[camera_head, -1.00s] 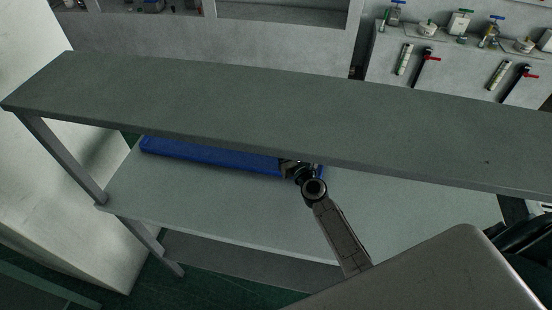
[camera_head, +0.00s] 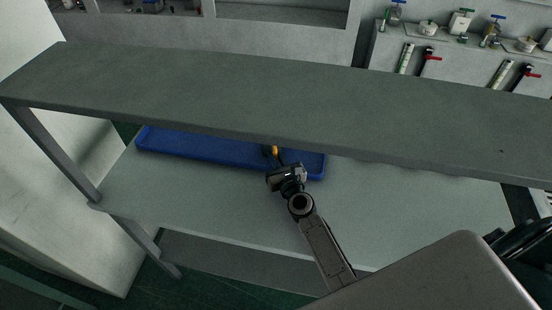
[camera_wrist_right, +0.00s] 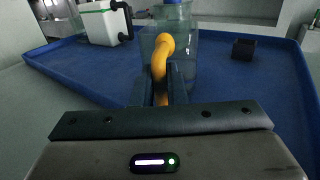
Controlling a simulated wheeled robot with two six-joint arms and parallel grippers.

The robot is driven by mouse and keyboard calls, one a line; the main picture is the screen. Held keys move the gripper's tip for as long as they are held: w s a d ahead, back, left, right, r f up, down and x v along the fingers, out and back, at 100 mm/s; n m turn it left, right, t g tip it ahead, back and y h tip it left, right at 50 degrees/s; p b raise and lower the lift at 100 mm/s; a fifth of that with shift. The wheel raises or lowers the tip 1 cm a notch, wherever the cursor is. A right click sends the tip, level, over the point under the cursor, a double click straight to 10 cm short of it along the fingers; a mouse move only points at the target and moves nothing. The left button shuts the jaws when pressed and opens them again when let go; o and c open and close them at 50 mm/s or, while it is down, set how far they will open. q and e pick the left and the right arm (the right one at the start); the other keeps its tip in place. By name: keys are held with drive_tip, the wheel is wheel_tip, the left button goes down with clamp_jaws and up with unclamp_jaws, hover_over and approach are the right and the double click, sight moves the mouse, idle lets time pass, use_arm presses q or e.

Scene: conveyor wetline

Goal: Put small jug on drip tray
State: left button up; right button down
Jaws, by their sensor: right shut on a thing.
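The small jug (camera_wrist_right: 186,45) is clear, with a blue cap and a yellow-orange handle, and looks upright in the right wrist view. My right gripper (camera_wrist_right: 160,88) is shut on its handle. In the head view the gripper (camera_head: 272,163) is at the front edge of the blue drip tray (camera_head: 190,148), and only a bit of the orange handle (camera_head: 271,150) shows; the upper shelf hides the rest. The jug is over or in the front of the tray; I cannot tell whether its base touches. The tray (camera_wrist_right: 70,75) also fills the wrist view. My left gripper is not in view.
A white jug with a black handle (camera_wrist_right: 104,24) stands at the tray's left, and a small black box (camera_wrist_right: 244,49) at its right. The grey upper shelf (camera_head: 290,100) hangs low over the tray. The lower shelf (camera_head: 420,210) is bare to the right.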

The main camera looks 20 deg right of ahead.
drive_tip(key=shift+f, duration=0.2)
drive_tip(key=c, duration=1.5)
unclamp_jaws()
drive_tip(key=shift+r, duration=0.1)
drive_tip(key=shift+r, duration=0.15)
drive_tip(key=shift+s, duration=0.4)
drive_tip(key=s+b, duration=0.2)
drive_tip(key=s, duration=0.9)
drive_tip(key=shift+s, duration=0.15)
